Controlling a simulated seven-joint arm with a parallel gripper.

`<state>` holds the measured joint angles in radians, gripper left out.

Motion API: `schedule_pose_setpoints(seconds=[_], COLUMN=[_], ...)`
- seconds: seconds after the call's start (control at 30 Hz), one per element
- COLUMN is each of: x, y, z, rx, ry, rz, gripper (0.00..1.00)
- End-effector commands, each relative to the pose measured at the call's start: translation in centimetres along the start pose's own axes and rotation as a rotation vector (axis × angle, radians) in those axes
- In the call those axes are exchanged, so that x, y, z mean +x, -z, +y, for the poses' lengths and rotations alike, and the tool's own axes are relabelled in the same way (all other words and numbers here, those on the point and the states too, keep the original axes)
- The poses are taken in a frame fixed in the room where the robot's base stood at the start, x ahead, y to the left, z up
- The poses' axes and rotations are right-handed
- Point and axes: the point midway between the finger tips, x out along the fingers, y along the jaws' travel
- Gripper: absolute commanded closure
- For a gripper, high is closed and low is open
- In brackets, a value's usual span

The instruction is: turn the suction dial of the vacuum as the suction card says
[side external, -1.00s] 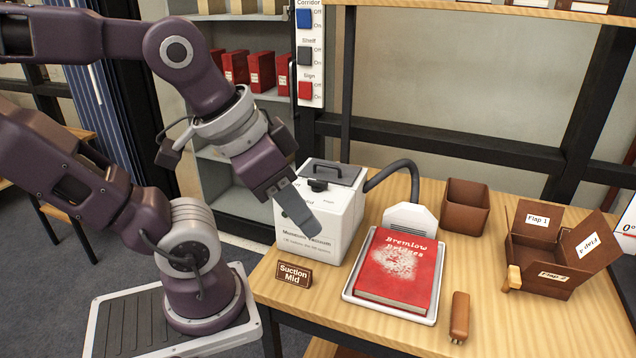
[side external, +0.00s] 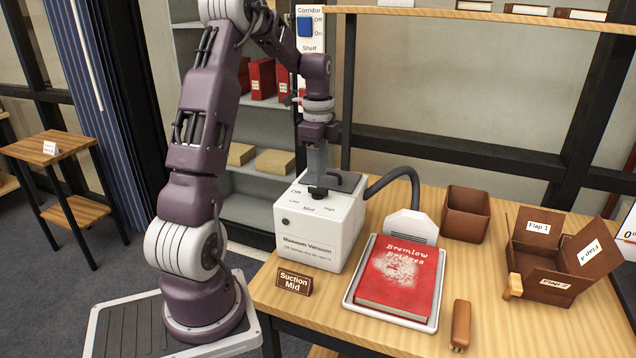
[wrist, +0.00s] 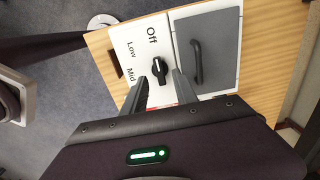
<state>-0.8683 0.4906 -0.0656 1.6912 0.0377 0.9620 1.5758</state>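The vacuum (side external: 310,238) is a white box with a grey lid and handle on the table. Its black suction dial (wrist: 160,72) sits on the top face among the labels Off, Low and Mid; High also shows in the side view. The dial's pale mark seems to face Off. The suction card (side external: 293,283) reads "Suction Mid". My gripper (side external: 318,184) points down over the dial. In the wrist view my gripper (wrist: 160,80) is open, one finger on either side of the dial, with gaps visible. I cannot tell how far the fingertips reach down around it.
A hose (side external: 398,168) runs from the vacuum to a white nozzle (side external: 411,226). A dusty red book (side external: 395,280) lies in a tray right of the vacuum. A brush (side external: 460,325), a brown bin (side external: 466,213) and a flapped box (side external: 552,265) stand farther right.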

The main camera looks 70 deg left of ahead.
Motion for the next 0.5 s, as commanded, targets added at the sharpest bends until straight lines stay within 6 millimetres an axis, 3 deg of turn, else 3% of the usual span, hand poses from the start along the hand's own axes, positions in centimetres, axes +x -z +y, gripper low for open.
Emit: schedule_pose_setpoints(seconds=[0.2,0.5], x=[3.3,3.7], y=[0.0,0.1], z=[0.1,0.0], rx=[-0.001,-0.002], ry=[-0.002,0.001], rz=[0.0,0.0], gripper=[0.65,0.67])
